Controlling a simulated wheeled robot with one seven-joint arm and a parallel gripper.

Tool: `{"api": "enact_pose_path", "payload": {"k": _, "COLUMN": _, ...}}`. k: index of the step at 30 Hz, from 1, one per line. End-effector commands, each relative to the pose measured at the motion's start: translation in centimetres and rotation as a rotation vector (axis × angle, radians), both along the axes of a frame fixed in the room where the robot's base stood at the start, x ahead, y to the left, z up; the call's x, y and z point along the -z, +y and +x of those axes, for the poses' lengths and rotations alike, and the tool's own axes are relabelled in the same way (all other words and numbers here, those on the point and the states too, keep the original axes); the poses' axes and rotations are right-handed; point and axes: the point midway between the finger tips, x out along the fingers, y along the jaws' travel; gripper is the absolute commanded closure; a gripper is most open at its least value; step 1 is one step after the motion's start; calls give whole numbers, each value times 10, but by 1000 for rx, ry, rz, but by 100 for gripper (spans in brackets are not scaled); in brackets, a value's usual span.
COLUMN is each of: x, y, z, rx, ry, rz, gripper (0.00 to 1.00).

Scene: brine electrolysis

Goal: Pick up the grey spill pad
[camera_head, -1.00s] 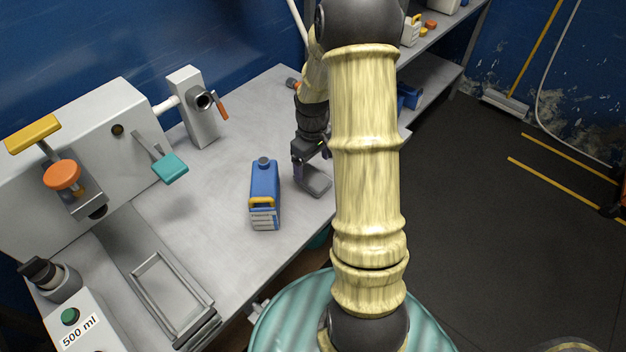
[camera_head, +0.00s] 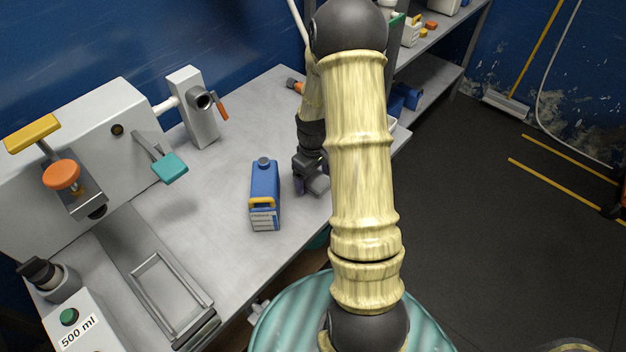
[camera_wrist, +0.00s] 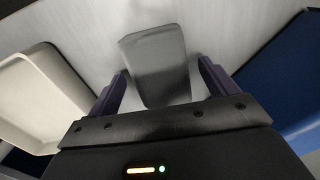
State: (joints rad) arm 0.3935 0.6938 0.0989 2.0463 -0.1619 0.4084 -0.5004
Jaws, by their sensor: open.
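The grey spill pad (camera_wrist: 155,62) lies on the grey bench top and shows in the wrist view as a rounded grey slab. Its near end lies between the two dark purple fingers of my gripper (camera_wrist: 162,80), with a gap visible on each side. My gripper is open. In the head view my gripper (camera_head: 309,178) is low over the bench, right of the blue jug (camera_head: 264,188). The pad (camera_head: 319,185) is mostly hidden there by the gripper and my arm. I cannot tell how far the fingertips are above the bench.
A cream tray (camera_wrist: 38,98) lies left of the fingers in the wrist view. A blue surface (camera_wrist: 290,85) is close on the right. In the head view, a grey machine (camera_head: 85,150) and a clamp stand (camera_head: 192,105) occupy the bench's left and back. Bench between jug and stand is clear.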

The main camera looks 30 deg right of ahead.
Motion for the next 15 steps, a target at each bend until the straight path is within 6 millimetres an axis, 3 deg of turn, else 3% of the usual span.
{"api": "enact_pose_path", "payload": {"k": 6, "x": 0, "y": 0, "z": 0, "rx": 0, "ry": 0, "rz": 0, "gripper": 15}}
{"api": "enact_pose_path", "payload": {"k": 14, "x": 0, "y": 0, "z": 0, "rx": 0, "ry": 0, "rz": 0, "gripper": 63}}
{"api": "enact_pose_path", "payload": {"k": 15, "x": 0, "y": 0, "z": 0, "rx": 0, "ry": 0, "rz": 0, "gripper": 63}}
